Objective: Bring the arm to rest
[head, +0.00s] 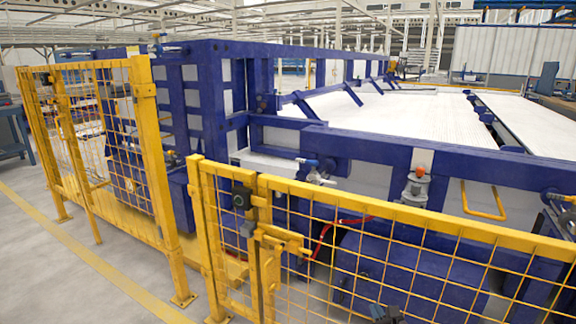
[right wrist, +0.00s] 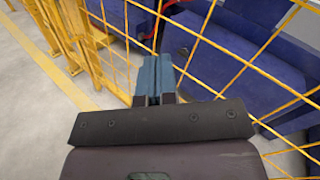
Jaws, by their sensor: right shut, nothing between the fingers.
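My right gripper (right wrist: 155,66) shows in the right wrist view with its blue-grey fingers together and nothing between them. It points toward the yellow mesh fence, and I cannot tell how close it is. In the head view only a small dark part of my right gripper (head: 386,314) shows at the bottom edge, in front of the fence. My left gripper is in neither view. No pipe shows clearly in either view.
A yellow mesh fence (head: 262,183) with a latch stands across the front. Behind it is a large blue machine frame (head: 385,145) with a white bed (head: 430,112). Open grey floor (head: 60,270) with a yellow line lies at the left.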

